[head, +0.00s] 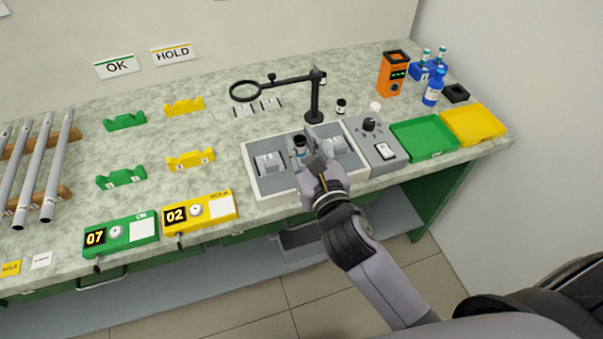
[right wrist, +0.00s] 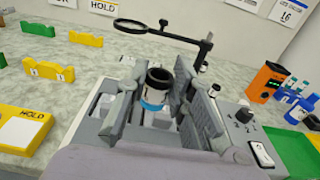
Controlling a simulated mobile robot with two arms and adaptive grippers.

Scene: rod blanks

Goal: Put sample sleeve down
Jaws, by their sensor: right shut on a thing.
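The sample sleeve (head: 299,145) is a short dark cylinder with a pale label and a blue band. It stands roughly upright over the middle of the grey-and-white fixture (head: 260,189). My right gripper (head: 311,162) reaches in from the front and is shut on the sleeve. In the right wrist view the sleeve (right wrist: 155,92) shows between the two grey fingers, its open dark top facing up. Whether its base touches the fixture is hard to tell. My left gripper is in neither view.
A grey control box (head: 385,157) with a knob and switch adjoins the fixture. A magnifier stand (head: 314,105) rises behind it. Green (head: 424,140) and yellow (head: 473,126) trays lie to the right. Yellow and green holders, counter boxes and long rods occupy the left.

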